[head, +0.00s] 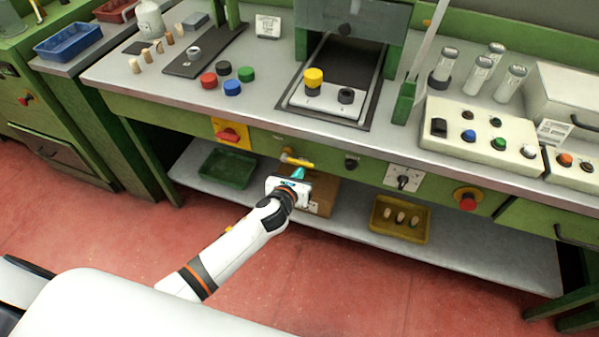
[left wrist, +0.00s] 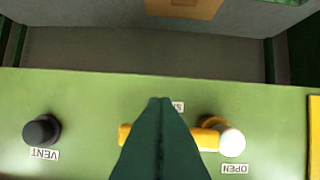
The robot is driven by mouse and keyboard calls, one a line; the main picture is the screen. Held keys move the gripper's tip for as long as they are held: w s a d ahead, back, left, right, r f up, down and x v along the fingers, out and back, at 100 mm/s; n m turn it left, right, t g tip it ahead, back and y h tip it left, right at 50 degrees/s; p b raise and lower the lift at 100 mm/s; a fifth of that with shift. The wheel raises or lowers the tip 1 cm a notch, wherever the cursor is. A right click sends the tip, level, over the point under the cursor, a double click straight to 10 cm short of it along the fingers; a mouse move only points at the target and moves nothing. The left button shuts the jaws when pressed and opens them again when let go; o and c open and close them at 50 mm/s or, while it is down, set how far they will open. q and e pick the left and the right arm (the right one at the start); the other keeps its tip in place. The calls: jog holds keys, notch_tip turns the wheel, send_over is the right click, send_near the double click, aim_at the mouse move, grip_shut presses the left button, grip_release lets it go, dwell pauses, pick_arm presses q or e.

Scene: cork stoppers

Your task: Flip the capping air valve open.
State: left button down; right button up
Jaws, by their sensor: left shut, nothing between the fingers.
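The air valve (head: 286,157) is on the green front panel of the bench. Its yellow lever (head: 303,164) points to the right in the head view. In the left wrist view the lever (left wrist: 207,138) lies sideways, its middle hidden behind my fingers, and a pale round end (left wrist: 232,142) shows beside the upside-down OPEN label (left wrist: 235,168). My left gripper (head: 298,174) is shut and empty, right in front of the lever. Its teal fingers (left wrist: 160,103) overlap the lever in the left wrist view; I cannot tell whether they touch it. My right gripper is not in view.
A black knob (left wrist: 42,131) marked VENT is on the same panel. A red switch on a yellow plate (head: 230,134) is to the left. A lower shelf holds a green tray (head: 227,168), a cardboard box (head: 322,196) and a yellow tray (head: 376,225) of corks.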

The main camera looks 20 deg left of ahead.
aim_at(296, 162)
pick_arm(q)
jog(key=shift+r, duration=0.25)
jog(key=shift+r+n+h+p, duration=0.6)
jog(key=shift+n+p, duration=0.3)
jog(key=shift+p, duration=0.05)
jog(key=shift+r+n+h+p, duration=0.35)
jog(key=shift+r+n+h, duration=0.05)
jog(key=shift+n, duration=0.3)
jog(key=r+n+h, duration=0.1)
jog(key=n, duration=0.1)
jog(key=a+r+n+h, duration=0.1)
jog(key=n, duration=0.1)
jog(key=shift+t, duration=0.4)
jog(key=n, duration=0.1)
jog(key=a+r+n+h+b, duration=0.1)
jog(key=n+t, duration=0.1)
jog(key=n, duration=0.1)
jog(key=shift+w+a+r+b, duration=0.1)
jog(key=shift+a+r+b, duration=0.2)
jog(key=shift+a, duration=0.1)
jog(key=shift+f, duration=0.1)
